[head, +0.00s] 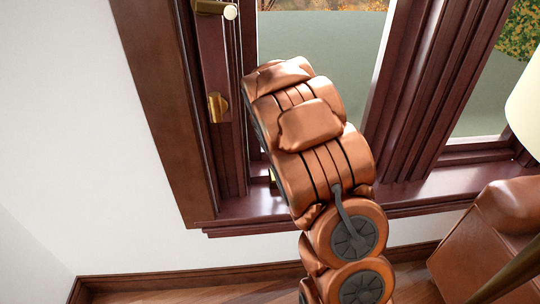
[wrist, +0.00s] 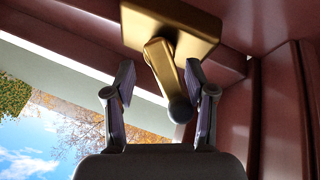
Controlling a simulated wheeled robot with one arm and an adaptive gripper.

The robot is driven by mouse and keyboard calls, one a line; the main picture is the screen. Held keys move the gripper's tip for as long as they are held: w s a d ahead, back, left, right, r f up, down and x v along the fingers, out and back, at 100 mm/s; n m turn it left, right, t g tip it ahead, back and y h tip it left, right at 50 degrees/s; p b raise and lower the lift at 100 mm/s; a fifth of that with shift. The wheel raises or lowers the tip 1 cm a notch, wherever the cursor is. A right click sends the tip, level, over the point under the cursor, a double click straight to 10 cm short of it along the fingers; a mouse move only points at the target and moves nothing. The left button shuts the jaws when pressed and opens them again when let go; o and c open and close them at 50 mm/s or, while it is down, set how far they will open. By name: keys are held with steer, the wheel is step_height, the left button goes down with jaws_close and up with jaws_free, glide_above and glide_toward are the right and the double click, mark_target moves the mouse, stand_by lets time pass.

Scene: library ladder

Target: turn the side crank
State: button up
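The brass crank shows in the wrist view, with a boxy housing (wrist: 185,28) on the dark red window frame. Its short arm (wrist: 163,66) points down in the picture to a dark round knob (wrist: 180,108). My gripper (wrist: 160,78) is open, with one finger on each side of the crank arm and knob. The knob appears closer to the right finger; I cannot tell whether they touch. In the head view my arm hides the gripper and most of the crank area; only a small bit of brass (head: 273,176) shows beside the arm, near the sill.
The dark red window frame (head: 165,100) and sill (head: 430,187) stand close around my arm. Brass fittings (head: 217,107) sit on the frame's left side, higher up. A brown leather seat (head: 490,235) and a pale lampshade (head: 525,110) are at right. White wall is at left.

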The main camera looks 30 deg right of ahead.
steer(key=m+y+p, duration=0.1)
steer(key=m, duration=0.1)
steer(key=d+m+y+p, duration=0.1)
steer(key=m+p, duration=0.1)
steer(key=m, duration=0.1)
steer(key=shift+s+d+r+t+y+p, duration=0.2)
steer(key=shift+t+y+p, duration=0.1)
steer(key=shift+t+y, duration=0.1)
steer(key=shift+s+d+f+m+t+y+p, duration=0.1)
steer(key=shift+s+d+m+t+y+p, duration=0.1)
steer(key=shift+m+y+p, duration=0.35)
steer(key=shift+s+d+f+m+t+y+p, duration=0.1)
steer(key=shift+m+t+y+p, duration=0.2)
steer(key=shift+m, duration=0.45)
steer(key=shift+h+v, duration=0.25)
steer(key=shift+v, duration=1)
steer(key=s+a+r+n+g+p, duration=0.2)
steer(key=s+a+r, duration=0.4)
steer(key=a+r, duration=0.2)
steer(key=s+a+r+n+g+y+p, duration=0.1)
steer(key=s+a+r+n+p, duration=0.1)
steer(key=s+a+r, duration=0.5)
step_height(320, 180, up, 4)
steer(key=shift+s+a+n+g+p, duration=0.4)
steer(key=shift+a+p, duration=0.2)
steer(key=shift+a, duration=0.15)
steer(key=shift+c, duration=0.4)
